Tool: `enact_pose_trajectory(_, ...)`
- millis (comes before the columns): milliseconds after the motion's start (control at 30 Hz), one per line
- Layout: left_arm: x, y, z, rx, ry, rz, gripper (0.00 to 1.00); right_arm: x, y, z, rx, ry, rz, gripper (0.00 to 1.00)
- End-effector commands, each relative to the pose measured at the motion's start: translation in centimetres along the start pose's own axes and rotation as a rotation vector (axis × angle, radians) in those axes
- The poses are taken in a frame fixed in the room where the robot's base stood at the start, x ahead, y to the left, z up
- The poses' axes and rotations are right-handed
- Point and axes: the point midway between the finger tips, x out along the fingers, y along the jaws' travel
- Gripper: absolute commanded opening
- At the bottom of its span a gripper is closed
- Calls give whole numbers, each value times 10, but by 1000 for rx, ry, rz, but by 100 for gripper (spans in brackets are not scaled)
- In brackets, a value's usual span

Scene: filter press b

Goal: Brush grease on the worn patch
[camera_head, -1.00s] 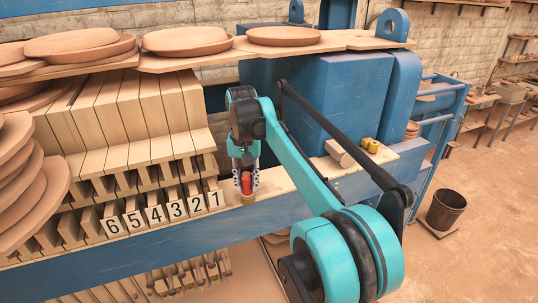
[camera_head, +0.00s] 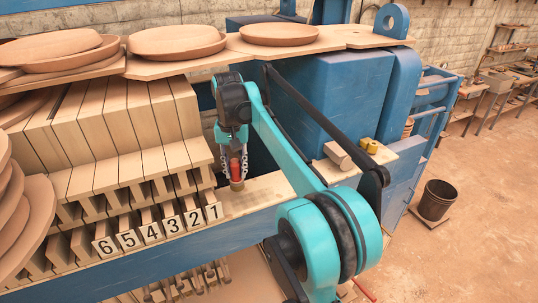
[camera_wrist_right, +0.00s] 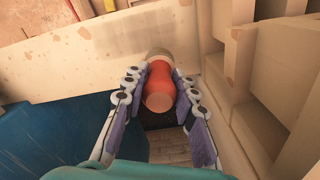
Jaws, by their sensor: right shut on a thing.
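My right gripper (camera_head: 234,166) points down with its fingers shut on the red handle of the brush (camera_head: 236,168). The brush's tan lower end is at the pale wooden rail (camera_head: 270,188), just right of the number 1 tag. I cannot tell whether it touches the rail. A dull greyish worn patch shows on the rail in the right wrist view (camera_wrist_right: 118,38), beside the brush tip. That view also shows the red handle (camera_wrist_right: 160,88) between both fingers, with its tip end pointing away. The left gripper is not in view.
Upright wooden plates (camera_head: 110,120) stand close at the left, above number tags (camera_head: 160,228). Round discs (camera_head: 280,34) lie on a shelf above. A blue press block (camera_head: 335,100), a wooden block (camera_head: 338,155) and yellow pieces (camera_head: 368,145) are to the right.

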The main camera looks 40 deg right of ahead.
Motion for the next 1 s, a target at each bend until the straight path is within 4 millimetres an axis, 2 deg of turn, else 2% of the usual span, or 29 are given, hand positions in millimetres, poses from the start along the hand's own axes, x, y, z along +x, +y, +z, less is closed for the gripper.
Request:
enact_pose_trajectory(33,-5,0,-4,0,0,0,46,-8,0,1,-1,0,0,0)
enact_pose_trajectory(500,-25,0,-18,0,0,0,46,-48,2,6,-5,0,0,0)
enact_pose_trajectory(1000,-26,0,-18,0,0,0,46,-52,2,7,-5,0,0,0)
